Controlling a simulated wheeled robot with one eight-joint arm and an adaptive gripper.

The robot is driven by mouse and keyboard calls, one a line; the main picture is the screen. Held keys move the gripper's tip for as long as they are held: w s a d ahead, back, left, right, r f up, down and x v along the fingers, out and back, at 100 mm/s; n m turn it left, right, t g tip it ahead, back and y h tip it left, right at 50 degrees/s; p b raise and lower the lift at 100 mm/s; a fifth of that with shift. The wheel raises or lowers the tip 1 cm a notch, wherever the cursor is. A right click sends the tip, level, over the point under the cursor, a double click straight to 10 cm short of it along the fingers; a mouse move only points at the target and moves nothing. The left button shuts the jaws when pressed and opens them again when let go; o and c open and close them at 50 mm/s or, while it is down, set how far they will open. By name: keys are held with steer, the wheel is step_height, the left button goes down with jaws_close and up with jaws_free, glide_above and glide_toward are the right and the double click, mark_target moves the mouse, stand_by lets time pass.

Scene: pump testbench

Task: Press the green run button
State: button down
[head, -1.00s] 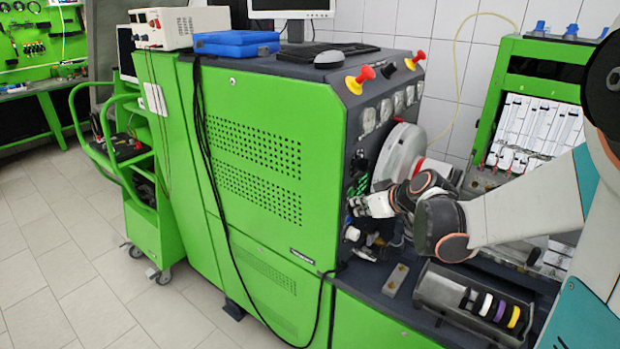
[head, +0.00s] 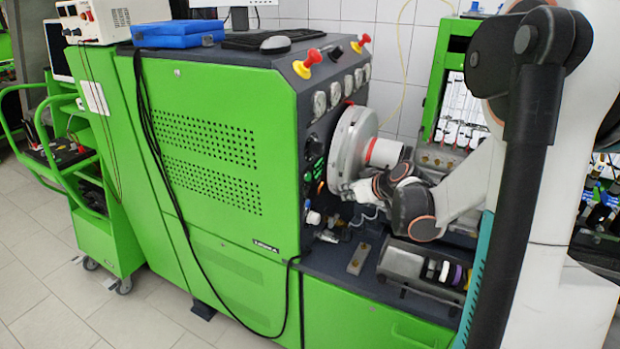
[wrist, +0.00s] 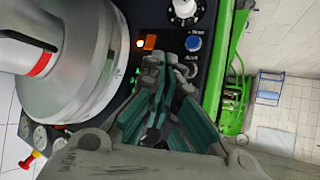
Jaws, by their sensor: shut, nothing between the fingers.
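The dark control panel (head: 314,135) is on the right end of the green testbench, left of the big grey disc (head: 345,150). Small green lit spots show on it in the head view; one is likely the green run button (head: 317,168), too small to be sure. In the wrist view a green glow (wrist: 136,73) shows beside the fingers, partly hidden. My gripper (head: 362,190) is to the right of the panel, in front of the lower disc. Its fingers (wrist: 153,64) are closed together and empty, apart from the panel in the head view.
In the wrist view an orange lit button (wrist: 149,42), a blue button (wrist: 193,43) and a white knob (wrist: 184,8) are on the panel. The large disc (wrist: 65,70) stands close beside the gripper. Red and yellow emergency knobs (head: 307,64) are on the bench top.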

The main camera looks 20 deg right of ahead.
mark_target(308, 177)
steer(key=w+a, duration=0.4)
steer(key=w, duration=0.2)
steer(key=shift+a, duration=0.4)
steer(key=shift+w, duration=0.15)
stand_by(1.1)
steer(key=shift+w+a, duration=0.25)
